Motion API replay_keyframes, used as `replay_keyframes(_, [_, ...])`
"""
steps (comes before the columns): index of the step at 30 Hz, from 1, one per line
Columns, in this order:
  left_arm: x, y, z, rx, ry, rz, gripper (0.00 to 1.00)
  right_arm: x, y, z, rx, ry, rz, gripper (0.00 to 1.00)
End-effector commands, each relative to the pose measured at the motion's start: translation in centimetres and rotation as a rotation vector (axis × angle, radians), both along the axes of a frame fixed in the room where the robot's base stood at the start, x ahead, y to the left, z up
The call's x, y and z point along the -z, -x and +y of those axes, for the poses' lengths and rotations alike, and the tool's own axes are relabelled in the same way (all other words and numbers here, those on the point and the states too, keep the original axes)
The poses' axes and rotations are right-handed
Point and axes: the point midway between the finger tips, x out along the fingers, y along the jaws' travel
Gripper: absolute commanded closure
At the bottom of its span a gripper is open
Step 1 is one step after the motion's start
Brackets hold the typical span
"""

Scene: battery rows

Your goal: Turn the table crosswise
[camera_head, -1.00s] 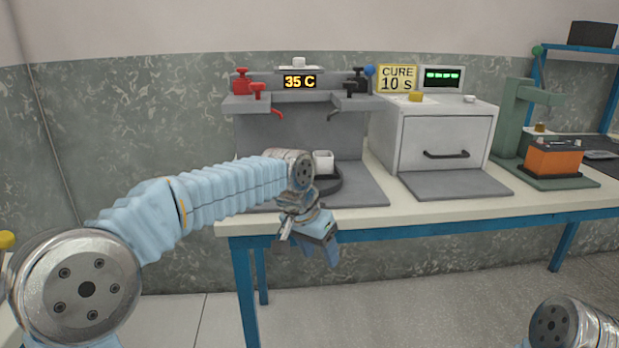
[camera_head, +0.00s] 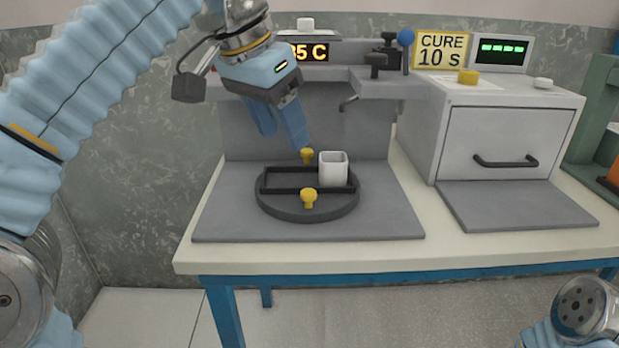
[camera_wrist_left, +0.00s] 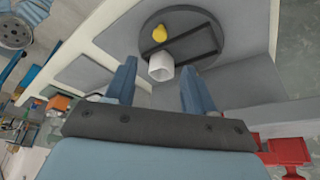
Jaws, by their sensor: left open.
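The round dark turntable (camera_head: 283,211) lies on a grey plate, with dark rails running left to right across it. One yellow knob (camera_head: 309,198) stands at its front and another yellow knob (camera_head: 307,156) at its back. A white square cup (camera_head: 333,170) stands upright on its right part. My left gripper (camera_head: 284,138) is open and empty, above and behind the turntable, its fingers pointing down near the back knob. In the left wrist view the cup (camera_wrist_left: 161,67) shows between the fingers, with one yellow knob (camera_wrist_left: 159,34) beyond it. My right gripper is out of view.
The dispenser behind has a display reading "5 C", partly covered by my left gripper, and black taps (camera_head: 376,62). A white oven (camera_head: 510,130) with a "CURE 10 S" sign stands at right. The plate's (camera_head: 235,215) front left is clear.

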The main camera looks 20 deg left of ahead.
Motion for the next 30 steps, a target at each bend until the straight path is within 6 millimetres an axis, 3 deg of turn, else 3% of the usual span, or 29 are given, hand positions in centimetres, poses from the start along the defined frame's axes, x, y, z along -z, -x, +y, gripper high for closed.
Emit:
replay_keyframes(9, [7.1,-2.3,-1.3,-0.001,-0.002,0.004,0.46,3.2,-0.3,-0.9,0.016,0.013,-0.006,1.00])
replay_keyframes(15, [10.3,-3.6,-2.0,-0.001,-0.001,0.003,0.46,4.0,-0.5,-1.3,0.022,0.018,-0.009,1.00])
replay_keyframes(21, [11.5,-4.1,-2.3,-0.001,0.001,0.002,0.46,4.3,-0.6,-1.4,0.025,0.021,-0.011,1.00])
replay_keyframes(30, [11.6,-4.2,-2.3,-0.001,0.000,0.001,0.49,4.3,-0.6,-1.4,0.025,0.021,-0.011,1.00])
